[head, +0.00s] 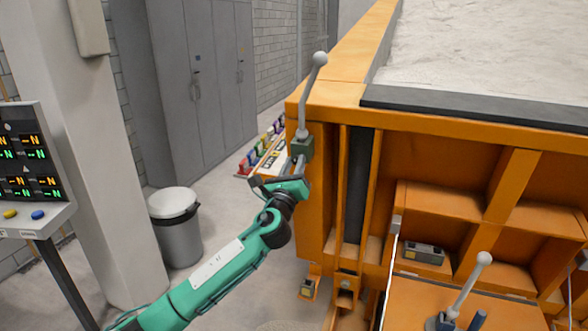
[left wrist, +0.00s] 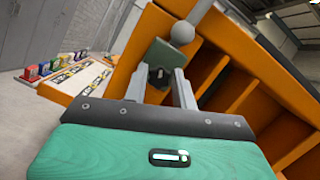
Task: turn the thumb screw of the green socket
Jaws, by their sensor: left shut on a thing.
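The green socket (head: 302,147) sits on the left corner of the orange sandbed frame, with a grey lever (head: 312,90) standing up from it, slightly tilted and ending in a ball. In the left wrist view the green socket (left wrist: 157,54) is straight ahead, with a small dark thumb screw (left wrist: 160,73) on its near face. My left gripper (head: 297,163) is just below and in front of the socket. In the left wrist view its two grey fingers (left wrist: 160,82) stand either side of the thumb screw, shut on it. My right gripper is not in view.
The orange sandbed (head: 450,125) with pale sand fills the right. A second ball-topped lever (head: 468,285) stands at lower right. A bin (head: 178,235), a control panel (head: 25,165) and a low bench with coloured items (head: 262,155) are at left. Grey floor lies between.

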